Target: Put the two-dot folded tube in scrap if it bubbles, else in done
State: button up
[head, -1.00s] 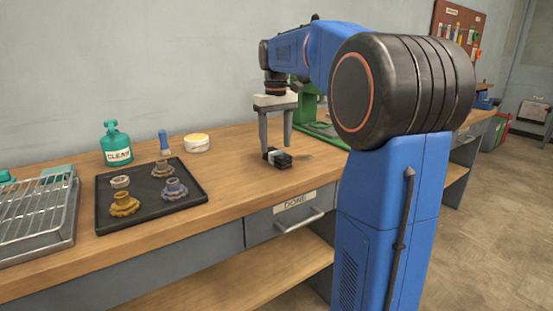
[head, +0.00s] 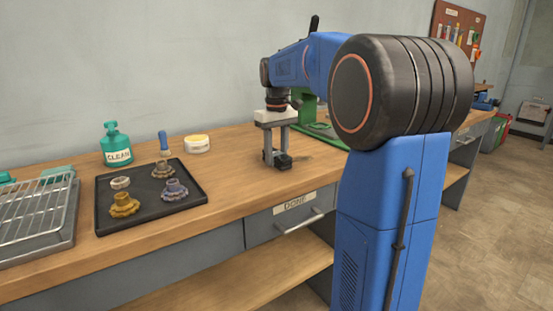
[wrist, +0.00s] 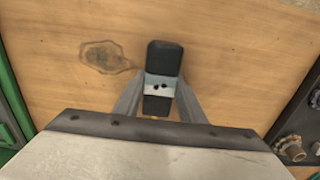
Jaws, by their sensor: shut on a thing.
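The folded tube is black with a pale band. In the wrist view the tube (wrist: 164,58) lies between my fingers, and its band shows two dark dots. My gripper (head: 277,163) points straight down at the bench top and is shut on the tube. In the head view the tube (head: 284,161) is at or very near the wood, partly hidden by the fingers. A drawer marked DONE (head: 290,214) is in the bench front below and is closed. I cannot see a scrap container that I can make out by its label.
A black tray (head: 150,205) with several small parts stands left of the gripper. The bench (head: 235,180) between tray and gripper is clear. A stain (wrist: 102,56) marks the wood.

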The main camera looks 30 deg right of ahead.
aim_at(277, 153)
notch_tip(277, 153, up, 10)
dwell(0.6)
